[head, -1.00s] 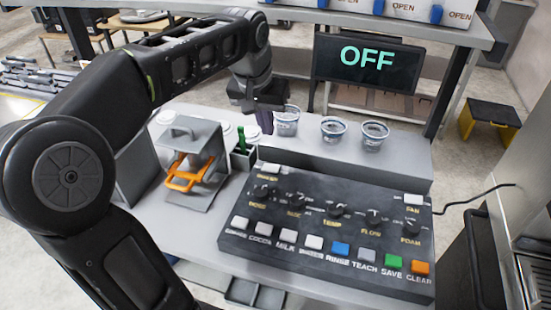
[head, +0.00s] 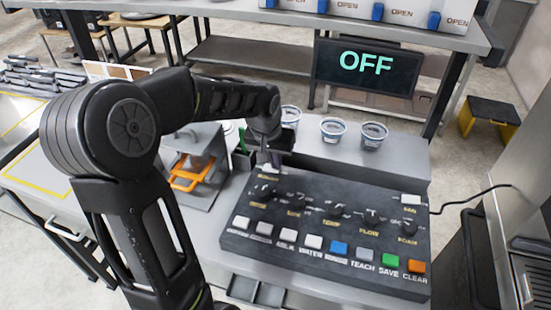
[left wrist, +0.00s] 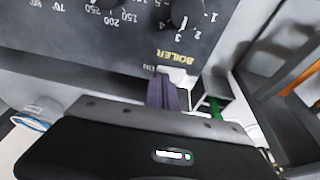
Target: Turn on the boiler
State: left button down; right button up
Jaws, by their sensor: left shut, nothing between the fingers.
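The black control panel (head: 330,225) lies on the bench. Its boiler switch is a white rocker at the panel's far left corner, mostly hidden by my gripper in the head view. In the left wrist view, the white switch (left wrist: 176,74) shows beside the yellow BOILER label (left wrist: 178,57). My left gripper (head: 265,160) is shut and empty, pointing down at the switch. Its fingertips (left wrist: 162,92) are right beside or on the switch; I cannot tell if they touch. The display screen (head: 366,65) reads OFF. My right gripper is not in view.
The panel holds several knobs, a row of coloured buttons and a white fan switch (head: 411,199). Several cups, one of them a cup (head: 333,130), stand on the shelf behind. A grey stand with an orange handle (head: 188,172) is left of the panel.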

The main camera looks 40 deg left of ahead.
pick_arm(q)
jog(key=shift+d+f+b, duration=0.15)
jog(key=shift+f+b, duration=0.35)
jog(key=shift+b, duration=0.25)
jog(key=shift+r, duration=0.25)
jog(key=shift+p, duration=0.3)
jog(key=shift+s+a+r, duration=0.2)
jog(key=shift+a, duration=0.55)
